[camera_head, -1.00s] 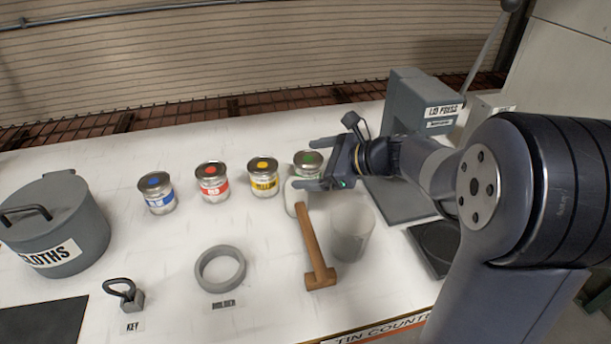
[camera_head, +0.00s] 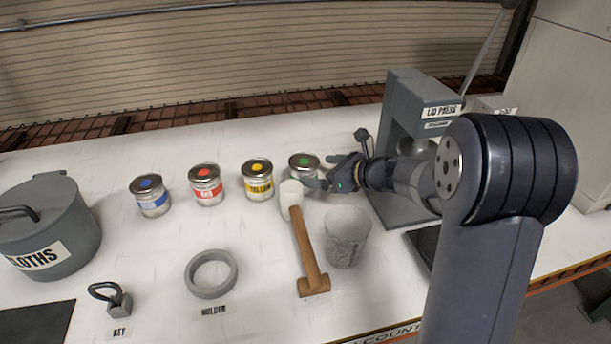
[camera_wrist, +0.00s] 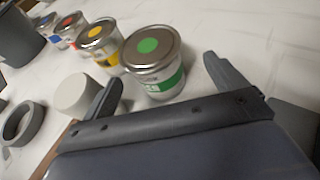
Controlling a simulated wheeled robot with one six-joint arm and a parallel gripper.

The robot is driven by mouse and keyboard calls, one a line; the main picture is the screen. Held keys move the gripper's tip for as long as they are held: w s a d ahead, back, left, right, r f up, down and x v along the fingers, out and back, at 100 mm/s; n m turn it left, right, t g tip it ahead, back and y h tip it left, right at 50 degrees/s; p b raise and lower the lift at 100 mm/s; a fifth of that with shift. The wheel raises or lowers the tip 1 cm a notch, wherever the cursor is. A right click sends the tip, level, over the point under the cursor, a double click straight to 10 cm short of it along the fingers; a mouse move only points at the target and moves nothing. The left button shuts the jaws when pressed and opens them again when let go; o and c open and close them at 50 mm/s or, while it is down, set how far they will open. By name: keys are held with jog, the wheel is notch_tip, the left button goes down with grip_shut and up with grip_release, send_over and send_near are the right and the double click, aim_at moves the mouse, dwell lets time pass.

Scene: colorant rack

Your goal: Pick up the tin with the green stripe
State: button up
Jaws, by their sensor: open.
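The tin with the green stripe (camera_head: 304,168) stands upright at the right end of a row of tins on the white table. It has a silver lid with a green dot. In the wrist view the green-striped tin (camera_wrist: 153,62) is just ahead of my gripper, in line with the gap between the fingers. My gripper (camera_head: 322,172) is open and empty at the tin's right side; in the wrist view its two fingers (camera_wrist: 160,83) are spread wide. In the head view the gripper partly hides the tin's lower part.
Yellow (camera_head: 257,180), red (camera_head: 206,185) and blue (camera_head: 150,196) tins stand left of it. A mallet (camera_head: 306,245) with a pale head lies in front, close to the near finger. A clear beaker (camera_head: 346,238) stands right of the mallet. The lid press (camera_head: 415,110) rises behind my arm.

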jog(key=x, duration=0.5)
jog(key=shift+a+p, duration=0.4)
jog(key=shift+a, duration=0.05)
jog(key=shift+s, duration=0.1)
jog(key=c, duration=1.2)
